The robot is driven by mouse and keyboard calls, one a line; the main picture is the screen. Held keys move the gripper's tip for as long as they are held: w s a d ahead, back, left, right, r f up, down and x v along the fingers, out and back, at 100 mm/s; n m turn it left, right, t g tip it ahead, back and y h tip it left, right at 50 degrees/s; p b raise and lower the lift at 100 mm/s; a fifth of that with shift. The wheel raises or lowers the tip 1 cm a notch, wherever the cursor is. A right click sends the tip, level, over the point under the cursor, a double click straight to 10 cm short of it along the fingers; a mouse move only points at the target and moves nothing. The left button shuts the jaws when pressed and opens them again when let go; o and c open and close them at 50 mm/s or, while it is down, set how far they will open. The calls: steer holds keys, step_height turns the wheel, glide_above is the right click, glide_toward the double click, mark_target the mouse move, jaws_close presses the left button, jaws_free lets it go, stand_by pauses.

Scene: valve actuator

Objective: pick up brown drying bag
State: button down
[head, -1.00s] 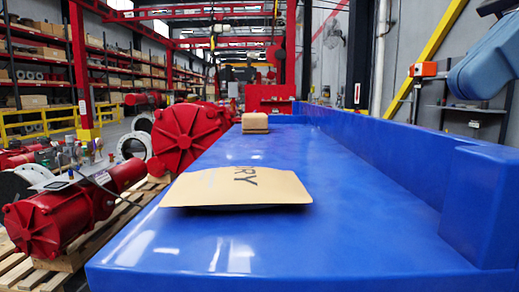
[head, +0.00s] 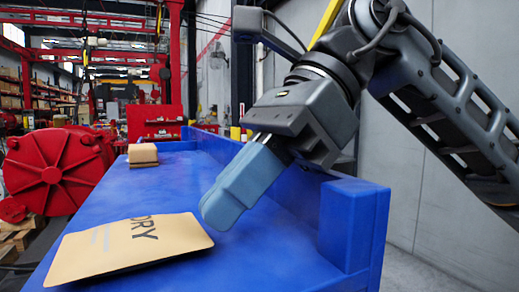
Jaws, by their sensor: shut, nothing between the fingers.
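The brown drying bag (head: 122,247) lies flat on the blue table at the lower left of the head view, with dark letters "DRY" near its upper right side. A dark underside shows along its front edge. My gripper (head: 222,213) comes in from the upper right with pale blue fingers pointing down and left. The fingers are shut and hold nothing. Their tips appear above the table, just right of the bag's right end and apart from it.
The blue table (head: 270,245) has a raised wall along its right side and a block (head: 352,225) at the near right. A small brown box (head: 142,153) sits farther back. Red machines (head: 58,170) stand left of the table. The table between bag and box is clear.

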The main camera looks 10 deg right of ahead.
mark_target(124, 237)
steer(key=shift+s+a+f, duration=0.1)
steer(key=shift+a+f, duration=0.15)
steer(key=shift+a, duration=0.1)
steer(key=a+b, duration=0.2)
steer(key=s+a+b, duration=0.1)
steer(key=a, duration=0.1)
steer(key=shift+s+a+f+b, duration=0.15)
steer(key=shift+a+f+b, duration=0.05)
steer(key=shift+b, duration=0.15)
steer(key=shift+s+a+r, duration=0.15)
steer(key=shift+a, duration=0.35)
steer(key=shift+r, duration=0.15)
